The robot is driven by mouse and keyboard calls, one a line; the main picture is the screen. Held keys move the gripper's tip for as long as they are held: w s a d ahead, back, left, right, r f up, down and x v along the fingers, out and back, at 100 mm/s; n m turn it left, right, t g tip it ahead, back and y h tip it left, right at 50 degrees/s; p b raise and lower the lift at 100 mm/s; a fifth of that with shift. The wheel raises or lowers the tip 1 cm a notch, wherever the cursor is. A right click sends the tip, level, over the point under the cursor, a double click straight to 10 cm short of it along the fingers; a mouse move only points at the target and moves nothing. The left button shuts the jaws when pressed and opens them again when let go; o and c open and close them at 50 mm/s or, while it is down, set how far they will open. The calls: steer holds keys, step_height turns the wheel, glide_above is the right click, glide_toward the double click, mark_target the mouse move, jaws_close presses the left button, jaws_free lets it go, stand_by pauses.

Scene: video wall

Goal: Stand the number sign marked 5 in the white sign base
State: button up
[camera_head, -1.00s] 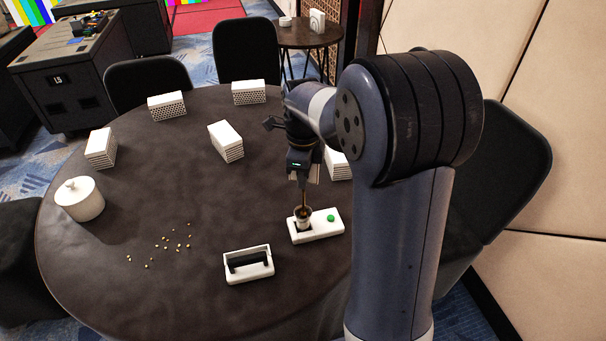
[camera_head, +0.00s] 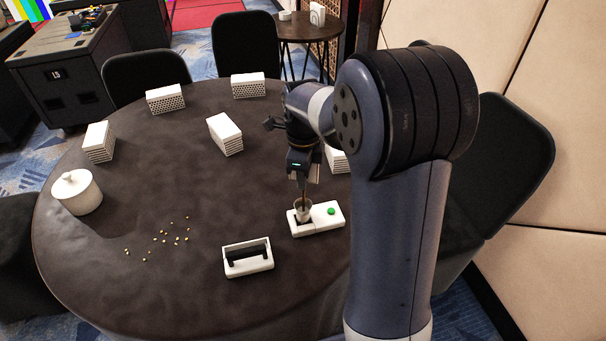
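I cannot make out a sign marked 5 in this view. My gripper (camera_head: 304,178) points down over the table's right side, above a small pale cup (camera_head: 303,212). A thin brown thing runs from between its fingertips down to the cup; I cannot tell whether the fingers are shut on it. The cup stands on the left part of a white block with a green button (camera_head: 328,222). A white frame holding a dark bar (camera_head: 262,264) sits to the front left of it. I cannot tell which white piece is the sign base.
The round dark table (camera_head: 130,190) carries several white perforated blocks (camera_head: 225,134), a lidded white pot (camera_head: 77,192) and scattered small pale bits (camera_head: 163,240). Chairs (camera_head: 246,50) ring it. A small side table (camera_head: 308,28) with white items stands behind.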

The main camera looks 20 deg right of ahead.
steer(key=o, duration=0.3)
step_height(320, 180, up, 11)
steer(key=shift+f+p, duration=0.1)
steer(key=shift+p, duration=0.2)
stand_by(0.7)
step_height(320, 180, down, 11)
steer(key=shift+f+b, duration=0.1)
steer(key=shift+b, duration=0.2)
steer(key=shift+r+p, duration=0.4)
steer(key=shift+r, duration=0.55)
